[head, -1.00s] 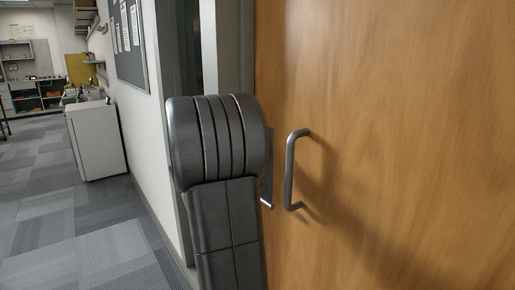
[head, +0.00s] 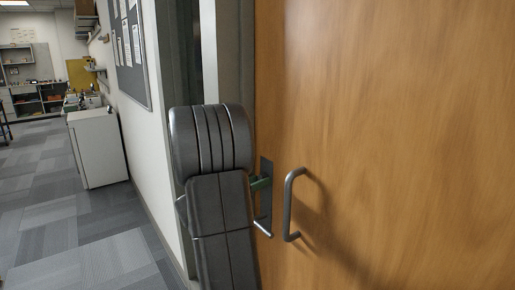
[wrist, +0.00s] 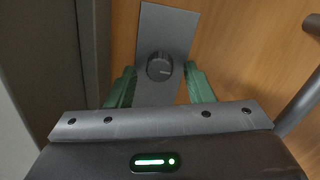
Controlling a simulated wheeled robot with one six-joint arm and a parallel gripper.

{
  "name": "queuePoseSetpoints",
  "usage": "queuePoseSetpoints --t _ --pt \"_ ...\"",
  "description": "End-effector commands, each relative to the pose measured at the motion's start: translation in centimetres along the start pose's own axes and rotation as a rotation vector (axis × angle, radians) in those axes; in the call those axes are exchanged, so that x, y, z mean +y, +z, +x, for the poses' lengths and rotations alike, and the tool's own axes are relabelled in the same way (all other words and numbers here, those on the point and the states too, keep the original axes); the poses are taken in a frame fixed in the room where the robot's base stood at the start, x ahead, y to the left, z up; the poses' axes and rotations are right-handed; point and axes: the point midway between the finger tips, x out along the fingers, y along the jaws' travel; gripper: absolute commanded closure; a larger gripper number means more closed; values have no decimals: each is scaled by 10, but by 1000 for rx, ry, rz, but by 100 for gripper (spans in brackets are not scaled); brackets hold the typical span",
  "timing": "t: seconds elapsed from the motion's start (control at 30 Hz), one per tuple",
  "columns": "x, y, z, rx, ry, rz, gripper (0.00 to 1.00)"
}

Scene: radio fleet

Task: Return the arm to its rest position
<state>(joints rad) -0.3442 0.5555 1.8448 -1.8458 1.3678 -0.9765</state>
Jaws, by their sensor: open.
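My gripper (wrist: 160,68) is open. In the wrist view its two green fingers stand one on each side of a round dark knob (wrist: 160,67) on a grey metal plate (wrist: 168,24). I cannot tell whether the fingers touch the knob. My dark grey arm (head: 212,145) is raised in front of the door's left edge and hides most of the gripper.
A metal pull handle (head: 288,207) stands out from the door just right of the plate; it also shows in the wrist view (wrist: 300,103). The wall with a notice board (head: 130,50) is left of the arm. A white cabinet (head: 100,148) and open carpet (head: 70,225) lie further left.

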Motion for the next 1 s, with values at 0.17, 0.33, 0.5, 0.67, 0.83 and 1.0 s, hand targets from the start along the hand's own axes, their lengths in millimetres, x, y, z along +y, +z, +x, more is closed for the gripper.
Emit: queuePoseSetpoints --t 0.17,0.33,0.5,0.67,0.83,1.0 --pt "-2 5 0 6 6 -122 52" --pt "-2 5 0 11 11 -236 52" --pt "-2 4 0 16 15 -341 52" --pt "-2 3 0 19 18 -411 52" --pt "-2 2 0 20 20 -446 52" --pt "-2 1 0 20 20 -451 52"
